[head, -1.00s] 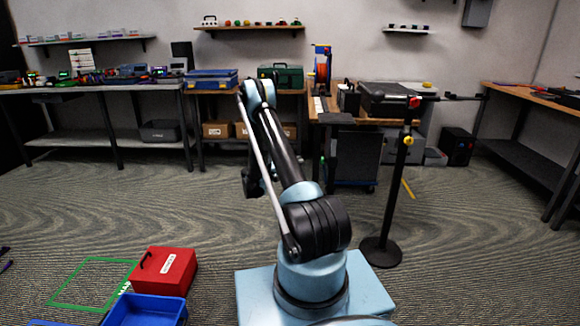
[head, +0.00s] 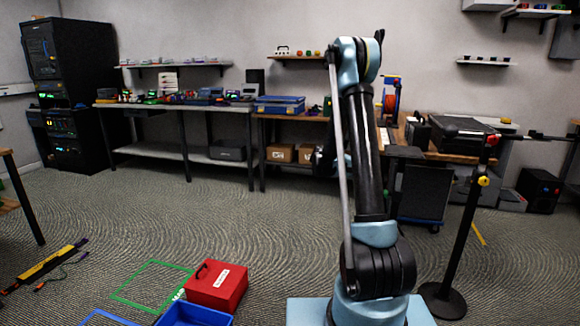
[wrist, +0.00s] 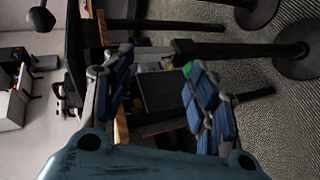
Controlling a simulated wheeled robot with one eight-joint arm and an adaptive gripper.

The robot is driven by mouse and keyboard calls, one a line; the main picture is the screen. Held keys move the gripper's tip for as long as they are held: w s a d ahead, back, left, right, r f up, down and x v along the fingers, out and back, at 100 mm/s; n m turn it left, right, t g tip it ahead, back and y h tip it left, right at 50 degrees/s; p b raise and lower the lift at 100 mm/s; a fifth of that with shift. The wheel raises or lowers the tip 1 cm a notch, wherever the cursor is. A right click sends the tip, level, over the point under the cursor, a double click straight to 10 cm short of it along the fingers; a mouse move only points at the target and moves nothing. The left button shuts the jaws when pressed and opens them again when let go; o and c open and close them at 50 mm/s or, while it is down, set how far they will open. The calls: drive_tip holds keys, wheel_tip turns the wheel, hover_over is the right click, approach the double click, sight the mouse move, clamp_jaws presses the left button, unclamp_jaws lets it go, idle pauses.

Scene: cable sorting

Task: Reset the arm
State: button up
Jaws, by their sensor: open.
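My arm (head: 366,160) stands raised at the right of centre in the head view, its upper link close to upright and its elbow near the top. My gripper (wrist: 158,65) shows in the wrist view with its two blue-padded fingers spread apart. Nothing is seen held between them. In the head view the gripper is not clearly visible; the arm covers that area.
A stanchion post (head: 469,220) stands to the right of my arm. A red box (head: 216,287) and a blue bin (head: 194,315) lie on the floor at front left. Workbenches (head: 180,108) line the back wall. The carpet (head: 150,220) between is clear.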

drive_tip(key=s+a+r+y, duration=0.2)
drive_tip(key=s+r+y, duration=0.1)
drive_tip(key=s, duration=0.8)
drive_tip(key=s+a+r+y, duration=0.3)
drive_tip(key=s+r, duration=0.1)
drive_tip(key=s, duration=0.7)
drive_tip(key=s+a+f+y, duration=0.3)
drive_tip(key=s+a+f, duration=0.1)
drive_tip(key=s, duration=0.7)
drive_tip(key=s+a+f+y, duration=0.4)
drive_tip(key=s+a, duration=0.3)
drive_tip(key=s, duration=0.4)
drive_tip(key=shift+s, duration=0.25)
